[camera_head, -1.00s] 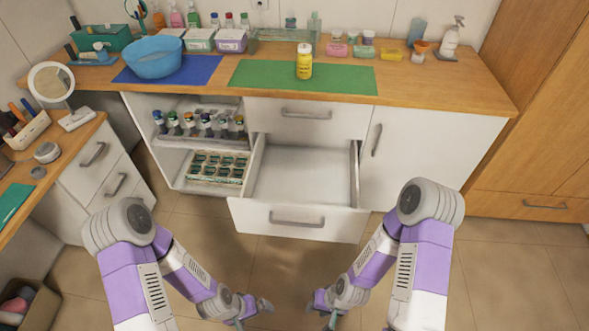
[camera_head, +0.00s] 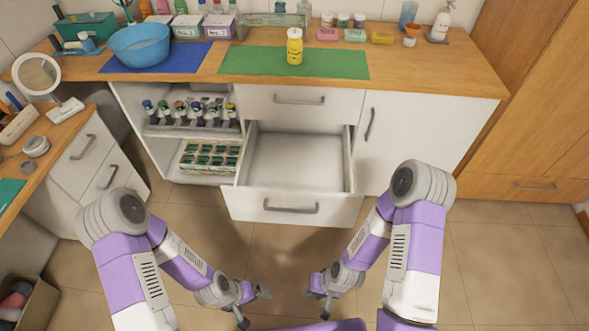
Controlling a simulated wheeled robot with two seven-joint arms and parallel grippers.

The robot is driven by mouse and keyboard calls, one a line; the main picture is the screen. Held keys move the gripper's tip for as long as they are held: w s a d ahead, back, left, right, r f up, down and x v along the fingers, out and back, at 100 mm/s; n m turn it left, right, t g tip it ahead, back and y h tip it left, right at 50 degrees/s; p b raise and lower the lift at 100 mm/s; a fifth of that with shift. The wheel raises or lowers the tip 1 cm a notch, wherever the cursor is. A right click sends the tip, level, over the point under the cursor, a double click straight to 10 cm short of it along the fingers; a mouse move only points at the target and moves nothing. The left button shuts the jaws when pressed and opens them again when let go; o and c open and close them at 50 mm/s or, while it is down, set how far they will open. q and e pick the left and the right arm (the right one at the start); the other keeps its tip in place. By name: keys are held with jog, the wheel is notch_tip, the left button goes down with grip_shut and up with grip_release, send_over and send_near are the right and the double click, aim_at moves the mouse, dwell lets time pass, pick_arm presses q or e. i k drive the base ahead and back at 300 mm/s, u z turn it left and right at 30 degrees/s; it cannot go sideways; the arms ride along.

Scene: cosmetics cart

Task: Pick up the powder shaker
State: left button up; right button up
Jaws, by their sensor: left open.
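The yellow powder shaker (camera_head: 294,47) with a white cap stands upright on the green mat (camera_head: 345,66) on the wooden counter. My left gripper (camera_head: 253,308) is open and empty, low over the floor in front of the drawers, well apart from the shaker. My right gripper (camera_head: 316,304) is also low over the floor, to the right of the left one. Its fingers are small in view and hold nothing that I can see.
An empty lower drawer (camera_head: 292,204) stands pulled out between my arms and the counter. A blue basin (camera_head: 140,46) sits on a blue mat (camera_head: 185,62) at left. Open shelves hold several bottles (camera_head: 187,112). Soaps and a spray bottle (camera_head: 441,23) stand at the back right.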

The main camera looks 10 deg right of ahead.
aim_at(293, 46)
jog(key=z, duration=0.15)
jog(key=k, duration=0.4)
jog(key=u, duration=1.1)
jog(key=i, duration=1.75)
jog(key=z, duration=0.7)
